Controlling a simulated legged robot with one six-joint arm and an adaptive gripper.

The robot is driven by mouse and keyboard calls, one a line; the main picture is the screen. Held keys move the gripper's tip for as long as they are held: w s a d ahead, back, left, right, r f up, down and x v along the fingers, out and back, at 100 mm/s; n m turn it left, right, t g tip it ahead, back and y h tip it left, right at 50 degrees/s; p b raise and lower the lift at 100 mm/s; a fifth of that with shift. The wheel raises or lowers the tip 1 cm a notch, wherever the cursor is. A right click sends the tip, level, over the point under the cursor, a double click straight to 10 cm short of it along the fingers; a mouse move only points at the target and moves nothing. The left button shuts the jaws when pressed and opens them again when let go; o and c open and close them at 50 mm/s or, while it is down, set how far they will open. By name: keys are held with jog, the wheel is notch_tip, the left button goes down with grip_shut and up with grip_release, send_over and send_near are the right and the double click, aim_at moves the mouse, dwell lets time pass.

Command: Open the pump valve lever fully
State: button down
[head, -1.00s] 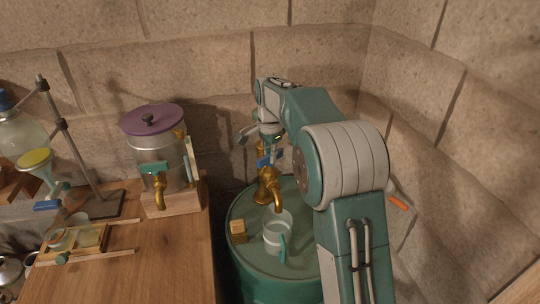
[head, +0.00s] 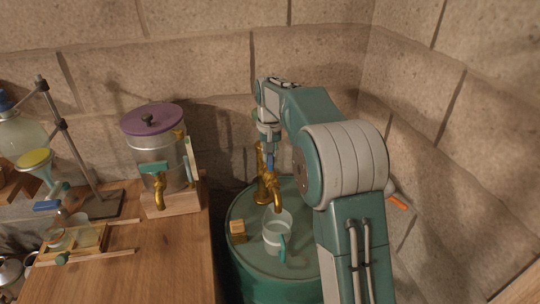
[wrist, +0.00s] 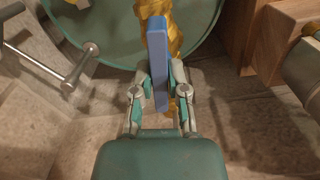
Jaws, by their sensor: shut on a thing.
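The blue pump valve lever (wrist: 157,62) sits on top of a brass tap (wrist: 155,12) in the wrist view. The tap (head: 263,188) stands on a green drum (head: 248,258) in the head view. My gripper (wrist: 160,75) is shut on the lever, one finger on each side of it. In the wrist view the lever lies roughly lengthwise over the brass part. In the head view the lever (head: 270,161) shows only as a small narrow blue patch under my gripper (head: 269,150), and my arm hides part of the surroundings.
A clear mug (head: 273,236) with a teal handle and a small wooden block (head: 238,226) stand on the drum. A metal pot (head: 147,157) with a purple lid stands on the wooden table (head: 165,250). Stone walls close in behind and at right.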

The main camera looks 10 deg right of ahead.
jog(key=shift+w+n, duration=0.1)
jog(key=shift+n, duration=1.1)
jog(key=c, duration=0.6)
grip_release()
jog(key=shift+c, duration=0.2)
notch_tip(320, 180, up, 12)
jog(key=shift+w+a, duration=0.1)
